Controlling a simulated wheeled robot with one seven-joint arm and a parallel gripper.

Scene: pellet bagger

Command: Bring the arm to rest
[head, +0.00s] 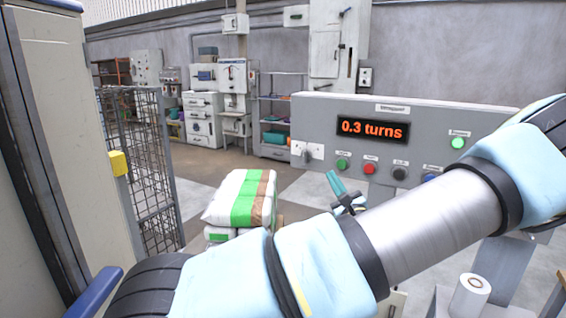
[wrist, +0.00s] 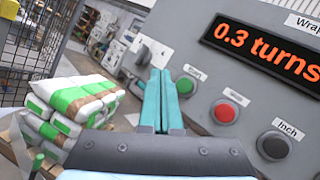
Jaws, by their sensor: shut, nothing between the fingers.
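My gripper (head: 342,190) has teal fingers. In the head view it shows just below the left part of the control panel (head: 440,115), with my arm crossing the foreground. In the wrist view my gripper (wrist: 158,100) points ahead with its two fingers together and nothing between them. Its tips appear left of the green button (wrist: 186,85); I cannot tell the exact distance to the panel. My arm is stretched across the picture and hides the lower right part of the panel.
The display (head: 372,130) reads "0.3 turns". A red button (head: 369,168) and a black button (head: 399,173) sit below it. Stacked white and green bags (head: 240,200) stand left of my gripper. A mesh fence (head: 150,160) is at left. A white roll (head: 470,296) stands lower right.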

